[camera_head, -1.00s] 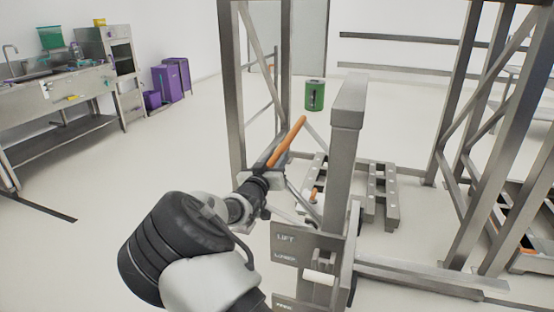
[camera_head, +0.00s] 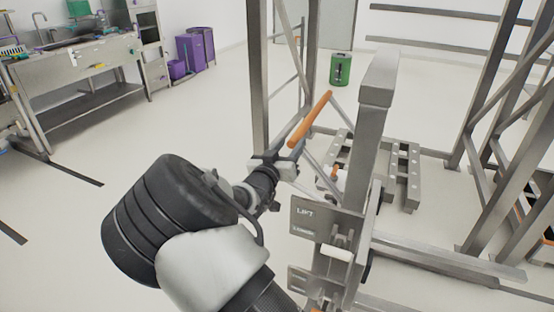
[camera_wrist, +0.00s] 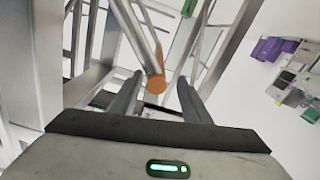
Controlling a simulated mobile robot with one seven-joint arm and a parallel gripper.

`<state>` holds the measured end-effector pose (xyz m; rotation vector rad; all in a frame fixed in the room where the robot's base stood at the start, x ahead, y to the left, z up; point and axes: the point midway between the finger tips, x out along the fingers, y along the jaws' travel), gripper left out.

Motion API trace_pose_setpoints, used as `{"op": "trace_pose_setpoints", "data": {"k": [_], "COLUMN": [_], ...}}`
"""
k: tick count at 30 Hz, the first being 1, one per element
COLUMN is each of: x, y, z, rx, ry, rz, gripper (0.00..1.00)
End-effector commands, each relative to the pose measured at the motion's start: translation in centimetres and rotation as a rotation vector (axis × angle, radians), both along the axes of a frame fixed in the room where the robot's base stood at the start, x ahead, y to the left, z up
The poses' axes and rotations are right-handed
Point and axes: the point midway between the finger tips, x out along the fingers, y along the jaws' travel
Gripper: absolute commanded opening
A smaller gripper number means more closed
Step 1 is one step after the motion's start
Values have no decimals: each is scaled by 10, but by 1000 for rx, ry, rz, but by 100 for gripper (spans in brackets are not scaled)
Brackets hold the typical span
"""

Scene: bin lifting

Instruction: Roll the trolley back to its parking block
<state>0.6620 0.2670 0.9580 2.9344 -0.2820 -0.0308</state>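What looks like the trolley is a grey metal post (camera_head: 372,135) with a panel marked LIFT (camera_head: 322,216) and metal rails low at the right. An orange-ended handle (camera_head: 311,119) slants up beside the post. My gripper (camera_head: 284,160) is at the handle's lower end. In the wrist view, the handle's round orange end (camera_wrist: 156,85) shows between the two spread fingers (camera_wrist: 158,92), with space on both sides. The gripper looks open; I cannot tell whether either finger touches the handle. I cannot identify the parking block for certain.
A tall metal frame (camera_head: 259,90) stands behind the handle, another (camera_head: 490,130) at the right. A slotted metal base (camera_head: 404,180) lies behind the post. A green drum (camera_head: 340,69) is farther back. A workbench (camera_head: 85,68) and purple bins (camera_head: 196,47) stand left.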

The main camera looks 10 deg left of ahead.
Motion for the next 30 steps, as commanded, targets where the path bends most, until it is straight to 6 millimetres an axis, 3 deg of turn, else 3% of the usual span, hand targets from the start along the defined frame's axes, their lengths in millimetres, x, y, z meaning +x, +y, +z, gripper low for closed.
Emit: {"op": "trace_pose_setpoints", "data": {"k": [6,12,18,30], "x": [-54,-87,-100,-97], "y": [13,19,21,15], "z": [1,1,1,0], "rx": [1,1,-1,20], "ry": [3,2,-1,25], "rz": [6,4,3,0], "gripper": [42,42,42,42]}}
